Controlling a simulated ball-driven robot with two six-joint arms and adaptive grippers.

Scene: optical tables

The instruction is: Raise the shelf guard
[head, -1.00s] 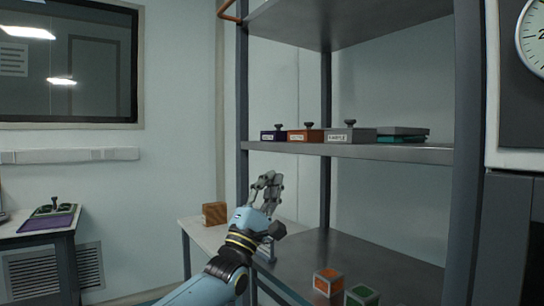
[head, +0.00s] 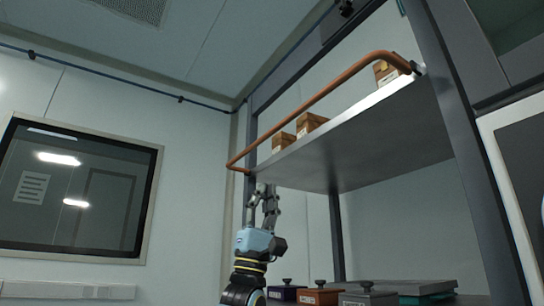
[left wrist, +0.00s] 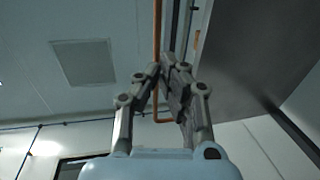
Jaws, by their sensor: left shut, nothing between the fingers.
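The shelf guard is a copper-orange bar (head: 318,101) running along the front of the upper shelf (head: 370,125), with bent ends near the posts. In the left wrist view the bar (left wrist: 157,35) passes behind and beside my fingers. My left gripper (head: 265,190) points up, just below the bar's left end and the shelf's front left corner. It is shut and empty, and no hold on the bar shows. In the left wrist view its fingers (left wrist: 170,72) are together close to the bar; I cannot tell if they touch it. My right gripper is not in view.
Small brown boxes (head: 312,122) stand on the upper shelf behind the bar. The lower shelf holds knobbed boxes, including an orange one (head: 318,296) and a grey one (head: 368,298). A dark grey post (head: 462,130) stands at right. Left of my gripper is open room before the wall.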

